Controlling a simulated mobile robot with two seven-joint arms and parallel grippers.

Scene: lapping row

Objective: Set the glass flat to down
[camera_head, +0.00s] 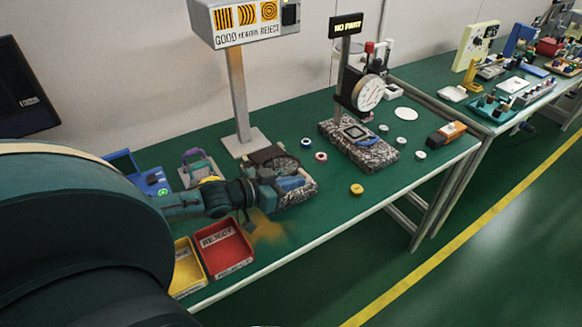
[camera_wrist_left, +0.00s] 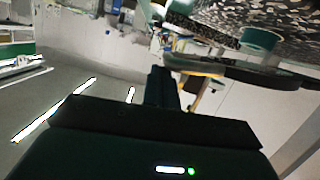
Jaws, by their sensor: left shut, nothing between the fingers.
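I cannot make out the glass flat for certain. A speckled granite block (camera_head: 300,193) stands at the foot of the sign post, with dark and bluish items on it. My left gripper (camera_head: 272,190) is over the near left side of this block and partly hides it. Its fingers (camera_wrist_left: 160,88) are shut with nothing between them. In the left wrist view a dark flat round piece (camera_wrist_left: 245,72) and a teal cylinder (camera_wrist_left: 261,40) are beside and above the fingers, apart from them. My right gripper is out of view.
A red reject tray (camera_head: 225,250) and a yellow tray (camera_head: 187,268) are at the bench's front edge. A dial gauge (camera_head: 369,93) stands over another granite block (camera_head: 375,155). Small rings and a yellow puck (camera_head: 357,189) lie on the green bench, whose front right is mostly clear.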

